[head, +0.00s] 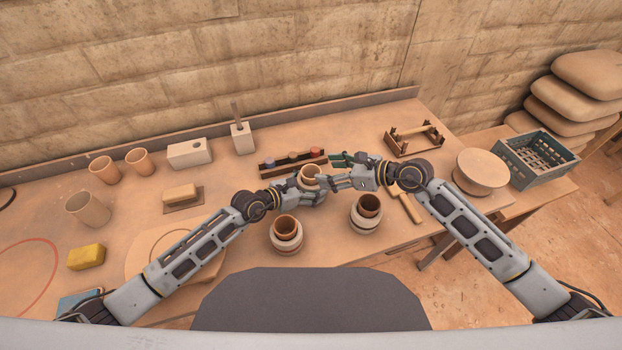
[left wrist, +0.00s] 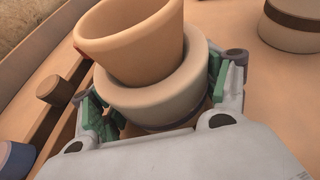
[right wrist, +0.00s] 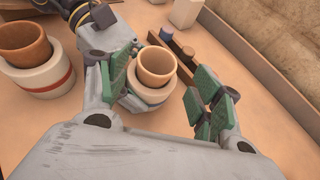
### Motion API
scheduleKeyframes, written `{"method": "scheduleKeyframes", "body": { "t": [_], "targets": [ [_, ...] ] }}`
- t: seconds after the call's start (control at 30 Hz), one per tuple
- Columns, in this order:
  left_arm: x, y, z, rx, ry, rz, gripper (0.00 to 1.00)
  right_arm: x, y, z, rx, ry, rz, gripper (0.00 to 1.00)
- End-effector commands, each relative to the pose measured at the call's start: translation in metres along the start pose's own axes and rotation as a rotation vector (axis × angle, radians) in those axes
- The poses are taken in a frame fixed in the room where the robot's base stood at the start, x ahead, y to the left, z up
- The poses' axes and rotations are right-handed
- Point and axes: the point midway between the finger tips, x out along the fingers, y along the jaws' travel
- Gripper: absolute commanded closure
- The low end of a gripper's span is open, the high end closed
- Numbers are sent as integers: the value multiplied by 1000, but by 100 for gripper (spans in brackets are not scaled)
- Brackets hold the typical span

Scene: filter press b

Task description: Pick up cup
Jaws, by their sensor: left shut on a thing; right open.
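A terracotta cup (head: 311,175) sits tilted in a pale grey ring-like holder (left wrist: 160,92) in the middle of the table. My left gripper (head: 313,190) is shut on this holder, its green pads on both sides in the left wrist view. The cup (left wrist: 135,35) rises above the holder there. My right gripper (head: 347,169) is open at the right of the cup. In the right wrist view its fingers stand apart with the cup (right wrist: 157,65) and holder between them. I cannot tell whether the right pads touch anything.
Two more cups in holders stand nearer me, at front left (head: 286,230) and right (head: 370,206). A rack with coloured knobs (head: 292,160) lies just behind the cup. A wooden mallet (head: 407,203) lies at right. Empty cups (head: 104,168) stand at far left.

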Motion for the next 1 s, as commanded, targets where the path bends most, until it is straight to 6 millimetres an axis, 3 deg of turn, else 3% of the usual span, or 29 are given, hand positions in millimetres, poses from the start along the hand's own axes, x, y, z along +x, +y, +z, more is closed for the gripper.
{"method": "scheduleKeyframes", "body": {
  "t": [0.63, 1.0],
  "targets": [
    [0, 0, 0, 0, 0, 0, 59, 10, 1, -1, 0, 0, 1, 35],
    [0, 0, 0, 0, 0, 0, 59, 36, 2, -4, 1, -2, 2, 35]
  ]
}}
